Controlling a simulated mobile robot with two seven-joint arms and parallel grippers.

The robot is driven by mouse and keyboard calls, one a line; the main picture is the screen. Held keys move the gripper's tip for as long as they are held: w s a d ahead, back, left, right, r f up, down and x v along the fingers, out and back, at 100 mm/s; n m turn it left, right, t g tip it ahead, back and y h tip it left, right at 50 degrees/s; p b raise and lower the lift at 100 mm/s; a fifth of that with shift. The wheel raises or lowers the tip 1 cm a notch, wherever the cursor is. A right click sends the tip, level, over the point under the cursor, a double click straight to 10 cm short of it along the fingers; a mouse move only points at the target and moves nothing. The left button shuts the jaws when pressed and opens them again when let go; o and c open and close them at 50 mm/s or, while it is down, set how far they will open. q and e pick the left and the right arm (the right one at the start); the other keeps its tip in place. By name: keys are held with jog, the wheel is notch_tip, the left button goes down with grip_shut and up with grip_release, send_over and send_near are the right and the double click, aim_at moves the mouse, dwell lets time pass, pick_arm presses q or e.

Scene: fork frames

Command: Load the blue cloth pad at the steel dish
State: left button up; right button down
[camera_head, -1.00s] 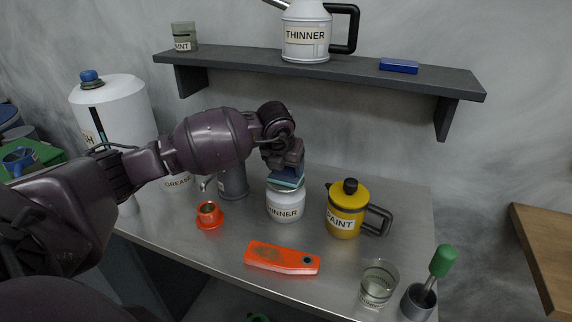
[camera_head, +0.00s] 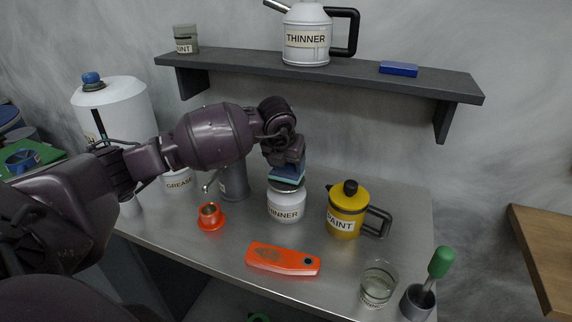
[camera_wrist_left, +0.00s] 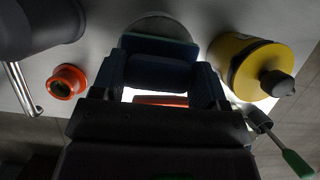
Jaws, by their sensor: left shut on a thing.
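My left gripper (camera_head: 288,162) is shut on the blue cloth pad (camera_head: 288,174), which has a paler teal underside. It holds the pad just over the steel dish (camera_head: 287,187) on top of the white can labelled THINNER (camera_head: 286,207). I cannot tell whether the pad touches the dish. In the left wrist view the pad (camera_wrist_left: 160,72) is dark between the fingers, with the round grey dish (camera_wrist_left: 160,24) partly hidden behind it. My right gripper is not in view.
An orange tool (camera_head: 283,260) lies in front. A glass (camera_head: 377,284) and a brush holder (camera_head: 417,301) are front right. A shelf (camera_head: 330,75) hangs behind.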

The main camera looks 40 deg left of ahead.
pick_arm(q)
notch_tip(320, 180, up, 2)
jog(key=shift+p, duration=0.4)
jog(key=shift+r+p, duration=0.7)
jog(key=shift+r, duration=0.9)
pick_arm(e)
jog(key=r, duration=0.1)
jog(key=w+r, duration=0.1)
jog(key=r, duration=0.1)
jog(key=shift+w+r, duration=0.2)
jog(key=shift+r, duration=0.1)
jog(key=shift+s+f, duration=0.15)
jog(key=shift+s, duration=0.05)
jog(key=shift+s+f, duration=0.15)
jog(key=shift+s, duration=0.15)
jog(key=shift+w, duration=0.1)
